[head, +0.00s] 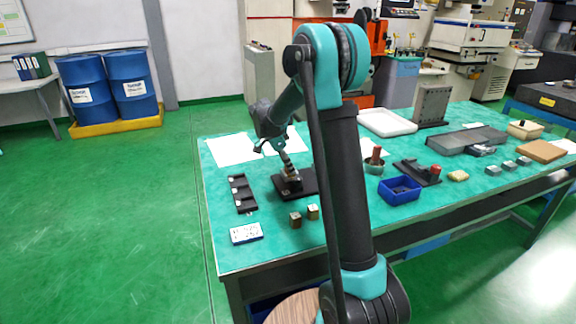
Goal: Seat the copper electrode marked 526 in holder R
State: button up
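My gripper (290,177) points down at the end of my arm, over a dark base plate (308,184) on the green bench. It is small and dark here, so its fingers and anything between them cannot be made out. A holder block seems to be at the fingertips, but whether they touch it I cannot tell. Two small brownish blocks, a left one (295,219) and a right one (313,211), stand upright in front of the plate; they may be electrodes, with no marks readable. A white label card (246,233) lies at the front left, its text too small to read surely.
A black slotted rack (241,194) lies left of the plate. To the right are a blue bin (401,190), a cup with a brown rod (375,161), a black fixture (417,172) and a white tray (386,122). Bare bench (270,250) lies at the front.

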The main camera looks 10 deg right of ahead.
jog(key=v, duration=1.2)
jog(key=shift+s+d, duration=0.1)
